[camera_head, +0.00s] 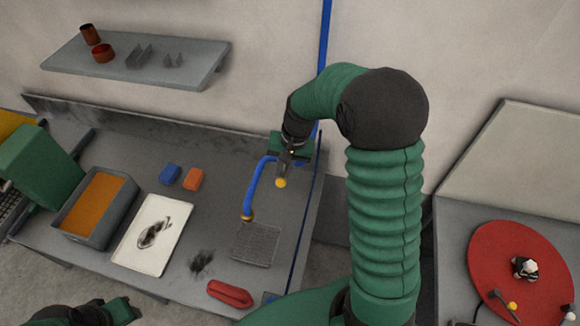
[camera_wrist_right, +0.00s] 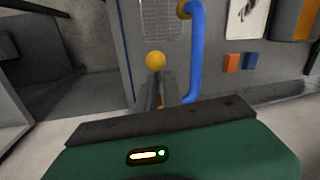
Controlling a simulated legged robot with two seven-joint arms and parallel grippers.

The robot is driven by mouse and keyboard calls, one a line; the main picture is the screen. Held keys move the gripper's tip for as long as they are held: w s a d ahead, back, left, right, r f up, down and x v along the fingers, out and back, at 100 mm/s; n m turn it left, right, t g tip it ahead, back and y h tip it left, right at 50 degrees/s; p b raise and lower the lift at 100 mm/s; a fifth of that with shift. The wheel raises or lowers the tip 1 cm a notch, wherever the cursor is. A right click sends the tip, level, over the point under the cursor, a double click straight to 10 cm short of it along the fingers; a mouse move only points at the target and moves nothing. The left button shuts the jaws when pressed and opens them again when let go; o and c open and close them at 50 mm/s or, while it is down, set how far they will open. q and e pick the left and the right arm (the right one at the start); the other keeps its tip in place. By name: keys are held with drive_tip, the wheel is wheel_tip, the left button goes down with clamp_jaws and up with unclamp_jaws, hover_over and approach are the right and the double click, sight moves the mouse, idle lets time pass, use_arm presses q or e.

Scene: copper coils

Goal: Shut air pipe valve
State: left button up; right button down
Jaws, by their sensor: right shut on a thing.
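The blue air pipe (camera_head: 252,187) bends down over the workbench and ends in a brass nozzle (camera_head: 247,216). The valve handle shows as a yellow ball (camera_head: 281,183) beside the pipe, also in the right wrist view (camera_wrist_right: 155,60). My right gripper (camera_head: 284,166) is at the valve, with its fingers (camera_wrist_right: 160,90) close together and shut on the valve handle; the ball sticks out past the fingertips. The valve body and most of the grip are hidden by my gripper. My left gripper (camera_head: 122,311) is at the lower left edge, away from the pipe; its fingers are unclear.
On the workbench (camera_head: 215,215) are a metal grate (camera_head: 255,244), a white stained tray (camera_head: 151,232), blue (camera_head: 171,174) and orange (camera_head: 193,179) blocks, an orange-filled bin (camera_head: 98,195) and a red object (camera_head: 229,294). A shelf (camera_head: 190,73) hangs above. A red disc (camera_head: 500,270) lies right.

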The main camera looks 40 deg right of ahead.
drive_tip(key=shift+w+a+f+m, duration=0.15)
drive_tip(key=shift+w+a+m, duration=0.1)
drive_tip(key=shift+a+m, duration=0.5)
drive_tip(key=shift+d+m, duration=0.15)
drive_tip(key=shift+m, duration=0.1)
drive_tip(key=c, duration=1.7)
unclamp_jaws()
drive_tip(key=shift+w, duration=0.1)
drive_tip(key=shift+o, duration=1.1)
drive_tip(key=shift+w, duration=0.2)
wheel_tip(320, 180, up, 16)
drive_tip(key=s+d+b, duration=0.2)
drive_tip(key=b, duration=0.1)
drive_tip(key=shift+s+r, duration=0.2)
drive_tip(key=shift+r, duration=0.05)
drive_tip(key=shift+d, duration=0.1)
